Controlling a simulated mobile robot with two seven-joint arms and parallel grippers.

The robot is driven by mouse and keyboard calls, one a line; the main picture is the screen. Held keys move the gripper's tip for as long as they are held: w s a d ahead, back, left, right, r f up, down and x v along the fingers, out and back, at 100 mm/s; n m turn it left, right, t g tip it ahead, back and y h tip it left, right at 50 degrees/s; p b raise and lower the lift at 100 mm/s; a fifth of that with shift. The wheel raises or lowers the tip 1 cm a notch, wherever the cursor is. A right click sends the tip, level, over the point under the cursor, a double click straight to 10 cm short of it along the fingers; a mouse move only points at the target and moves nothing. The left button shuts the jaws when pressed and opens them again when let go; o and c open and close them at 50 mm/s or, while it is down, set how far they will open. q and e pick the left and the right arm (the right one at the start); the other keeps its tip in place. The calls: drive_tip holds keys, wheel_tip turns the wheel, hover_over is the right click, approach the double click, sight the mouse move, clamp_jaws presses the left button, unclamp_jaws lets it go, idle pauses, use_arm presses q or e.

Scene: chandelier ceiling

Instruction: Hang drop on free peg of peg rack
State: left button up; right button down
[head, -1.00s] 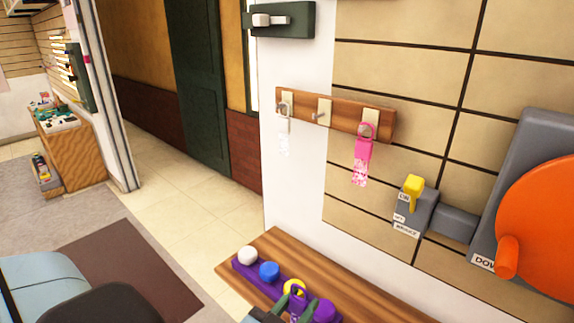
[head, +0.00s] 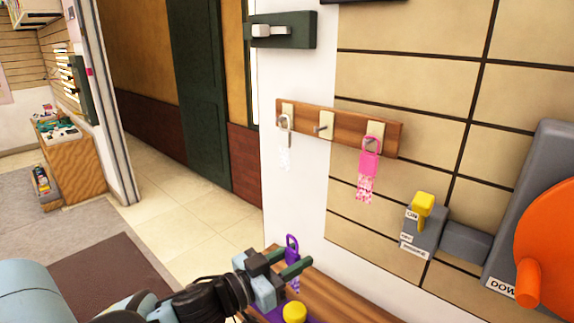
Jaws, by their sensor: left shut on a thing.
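The wooden peg rack (head: 345,126) is fixed to the wall and has three pegs on pale plates. A clear-white drop (head: 285,150) hangs on its left peg and a pink drop (head: 368,165) on its right peg. The middle peg (head: 321,128) is bare. My left gripper (head: 292,263) is shut on a purple drop (head: 291,247), whose looped top stands above the fingers; its lower part shows partly behind them. The gripper is below and left of the bare peg, above the wooden shelf. My right gripper is out of view.
The wooden shelf (head: 345,297) below carries a purple tray, largely covered by my arm, and a yellow knob (head: 294,312). To the right are a grey box with a yellow lever (head: 422,207) and an orange wheel (head: 553,240). The wall between shelf and rack is clear.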

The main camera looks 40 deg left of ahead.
use_arm(q)
drive_tip(key=w+a+r+h, duration=0.1)
drive_tip(key=w+a+r, duration=0.1)
drive_tip(key=r, duration=0.7)
drive_tip(key=w+a+r+m+g+h+b, duration=0.1)
drive_tip(key=w+a+r, duration=0.1)
drive_tip(key=r, duration=0.7)
drive_tip(key=shift+a+r+m, duration=0.15)
drive_tip(key=shift+a+m, duration=0.15)
drive_tip(key=shift+a, duration=0.2)
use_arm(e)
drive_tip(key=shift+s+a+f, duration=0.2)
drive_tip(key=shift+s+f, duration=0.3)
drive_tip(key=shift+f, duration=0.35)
use_arm(q)
drive_tip(key=shift+w+b, duration=0.15)
drive_tip(key=shift+b, duration=0.15)
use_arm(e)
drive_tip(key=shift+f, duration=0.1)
